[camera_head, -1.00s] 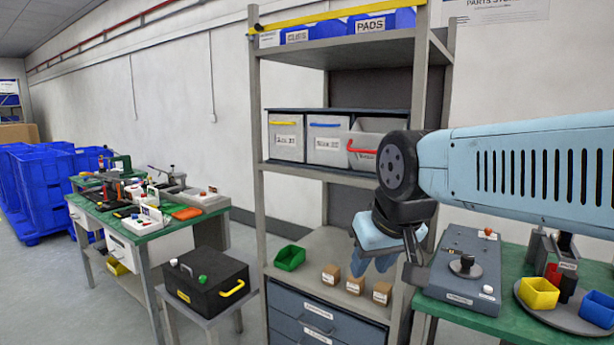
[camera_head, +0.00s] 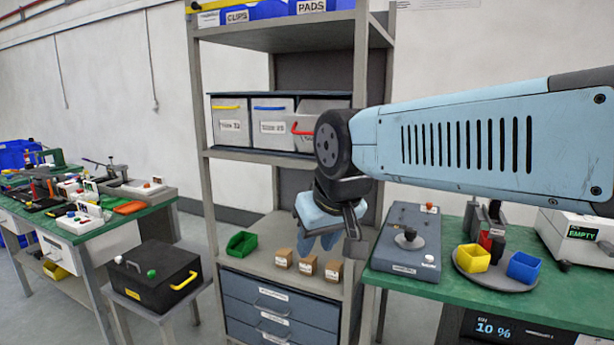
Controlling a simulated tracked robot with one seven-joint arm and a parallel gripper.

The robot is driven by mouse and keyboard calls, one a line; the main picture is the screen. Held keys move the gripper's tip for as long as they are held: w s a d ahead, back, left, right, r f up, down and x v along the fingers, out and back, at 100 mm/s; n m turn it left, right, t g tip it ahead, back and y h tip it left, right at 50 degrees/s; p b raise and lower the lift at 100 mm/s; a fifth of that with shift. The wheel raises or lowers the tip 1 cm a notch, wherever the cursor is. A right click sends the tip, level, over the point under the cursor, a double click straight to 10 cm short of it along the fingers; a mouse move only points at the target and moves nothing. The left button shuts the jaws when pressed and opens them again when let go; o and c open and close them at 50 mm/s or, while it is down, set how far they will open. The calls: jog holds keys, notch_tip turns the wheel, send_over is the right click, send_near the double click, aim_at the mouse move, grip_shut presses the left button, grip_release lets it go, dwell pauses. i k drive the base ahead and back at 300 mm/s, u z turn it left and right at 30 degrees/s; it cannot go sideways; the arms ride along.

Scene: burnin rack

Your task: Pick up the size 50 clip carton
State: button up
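Three small brown cartons stand in a row on the rack's lower shelf: a left one (camera_head: 283,257), a middle one (camera_head: 307,266) and a right one (camera_head: 333,270). Each has a pale label, too small to read, so I cannot tell which is size 50. My gripper (camera_head: 318,243) points down above the cartons in the picture, nearer the camera or over them; the depth is unclear.
A green bin (camera_head: 241,244) sits left of the cartons. Blue drawers (camera_head: 280,308) lie below, grey bins (camera_head: 272,122) above. A rack post (camera_head: 358,150) is close to my arm. A green bench (camera_head: 450,288) stands right, a black case (camera_head: 153,275) left.

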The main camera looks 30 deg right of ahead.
aim_at(334, 270)
jog(key=u, duration=1.25)
jog(key=k, duration=1.05)
jog(key=z, duration=0.65)
jog(key=i, duration=1)
